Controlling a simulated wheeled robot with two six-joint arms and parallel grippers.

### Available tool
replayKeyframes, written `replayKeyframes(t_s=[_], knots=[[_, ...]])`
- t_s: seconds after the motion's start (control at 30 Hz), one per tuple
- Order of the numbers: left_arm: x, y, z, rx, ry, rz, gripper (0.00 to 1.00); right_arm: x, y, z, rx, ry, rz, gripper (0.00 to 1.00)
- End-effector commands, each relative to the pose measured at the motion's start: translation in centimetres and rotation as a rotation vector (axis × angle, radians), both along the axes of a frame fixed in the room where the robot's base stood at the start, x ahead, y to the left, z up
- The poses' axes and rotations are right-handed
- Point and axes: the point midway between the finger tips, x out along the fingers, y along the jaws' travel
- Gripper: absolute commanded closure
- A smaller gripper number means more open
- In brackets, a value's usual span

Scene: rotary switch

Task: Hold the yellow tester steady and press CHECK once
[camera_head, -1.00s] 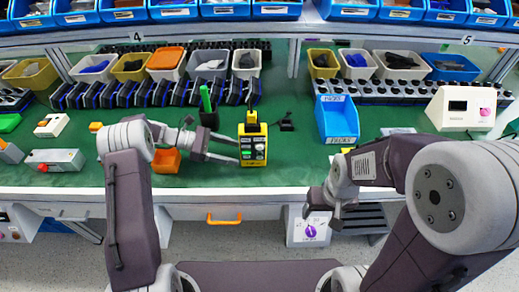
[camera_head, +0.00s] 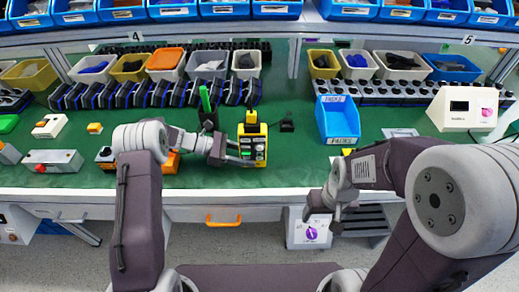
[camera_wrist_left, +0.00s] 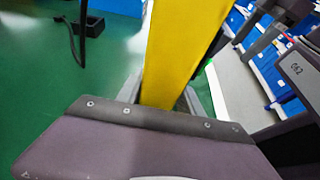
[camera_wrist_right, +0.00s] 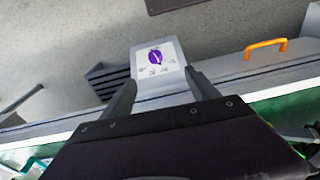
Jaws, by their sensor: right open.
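The labels are too small to read, so I cannot tell which button is CHECK. My left gripper (camera_head: 247,160) is at its left side, with a finger across its lower front. In the left wrist view the tester's yellow side (camera_wrist_left: 180,45) fills the narrow gap between the fingers, which look closed on it. My right gripper (camera_head: 335,222) is open and empty in front of the bench edge, well right of the tester.
A blue bin (camera_head: 338,120) stands right of the tester, and a black holder with a green item (camera_head: 206,100) stands behind left. An orange drawer handle (camera_head: 223,220) is below the bench edge. A purple rotary switch box (camera_wrist_right: 157,60) shows beyond my right fingers.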

Motion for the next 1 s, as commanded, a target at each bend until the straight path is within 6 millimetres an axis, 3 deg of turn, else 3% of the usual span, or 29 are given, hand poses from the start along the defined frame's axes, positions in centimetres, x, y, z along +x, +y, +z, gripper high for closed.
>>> replayKeyframes(t_s=[0.17, 0.4, 0.43, 1.0], knots=[[0.01, 0.01, 0.01, 0.000, 0.000, 0.000, 0.99, 0.00, 0.00, 0.00, 0.000, 0.000, 0.000, 0.31], [0.02, 0.01, 0.02, 0.000, 0.000, 0.001, 0.99, 0.00, 0.00, 0.00, 0.000, 0.000, 0.000, 0.95], [0.02, 0.01, 0.02, 0.000, 0.000, 0.001, 0.99, -0.01, 0.00, 0.00, 0.000, 0.000, 0.000, 1.00], [0.03, 0.02, 0.03, 0.000, 0.000, 0.001, 0.99, 0.00, 0.00, 0.00, 0.000, 0.000, 0.000, 1.00]])
